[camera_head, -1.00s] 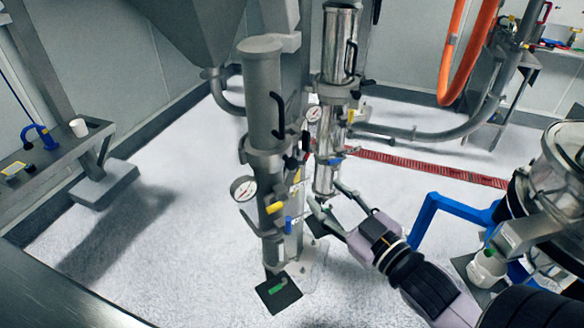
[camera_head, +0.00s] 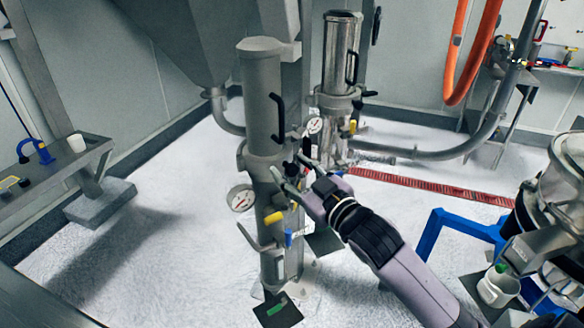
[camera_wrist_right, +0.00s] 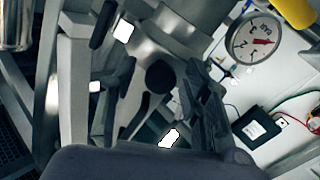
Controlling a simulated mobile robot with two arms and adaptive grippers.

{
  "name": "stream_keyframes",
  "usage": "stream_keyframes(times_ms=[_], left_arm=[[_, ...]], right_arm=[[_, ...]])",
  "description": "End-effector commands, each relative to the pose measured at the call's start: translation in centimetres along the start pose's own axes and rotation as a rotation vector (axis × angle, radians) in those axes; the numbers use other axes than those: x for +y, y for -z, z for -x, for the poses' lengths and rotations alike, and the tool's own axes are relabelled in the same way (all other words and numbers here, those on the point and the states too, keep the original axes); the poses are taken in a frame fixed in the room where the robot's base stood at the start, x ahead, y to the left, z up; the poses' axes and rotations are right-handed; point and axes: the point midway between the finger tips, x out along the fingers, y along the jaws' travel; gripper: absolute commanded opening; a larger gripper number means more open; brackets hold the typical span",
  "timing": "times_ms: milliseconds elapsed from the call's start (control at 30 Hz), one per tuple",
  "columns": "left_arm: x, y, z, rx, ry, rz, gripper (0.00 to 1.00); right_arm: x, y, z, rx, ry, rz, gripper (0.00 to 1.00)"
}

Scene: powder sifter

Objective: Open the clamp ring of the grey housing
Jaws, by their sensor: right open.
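The grey housing (camera_head: 262,95) is a tall upright cylinder with a black handle, left of the shiny steel one. Its clamp ring (camera_head: 262,160) is the grey band below the handle; part of its right side is hidden by my gripper. My right gripper (camera_head: 290,168) is open, its fingertips close to the ring's right side. I cannot tell whether they touch it. In the right wrist view, the grey housing (camera_wrist_right: 195,18) fills the upper middle, with a dark round knob (camera_wrist_right: 160,77) below it. My left gripper is not in view.
A pressure gauge (camera_head: 241,198) and a yellow handle (camera_head: 274,217) sit on the lower grey column. The steel housing (camera_head: 341,50) stands close behind on the right. A blue frame (camera_head: 432,232) stands at the right.

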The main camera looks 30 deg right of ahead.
Motion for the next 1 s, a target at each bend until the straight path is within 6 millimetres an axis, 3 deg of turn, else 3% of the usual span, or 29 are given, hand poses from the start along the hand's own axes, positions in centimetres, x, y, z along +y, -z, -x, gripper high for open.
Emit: stream_keyframes(times_ms=[400,1000], left_arm=[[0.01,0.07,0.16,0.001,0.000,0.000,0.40],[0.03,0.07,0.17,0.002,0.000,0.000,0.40]], right_arm=[[-0.07,-0.02,-0.72,0.001,0.001,0.001,0.42],[-0.06,-0.01,-0.70,0.001,0.001,0.001,0.03]])
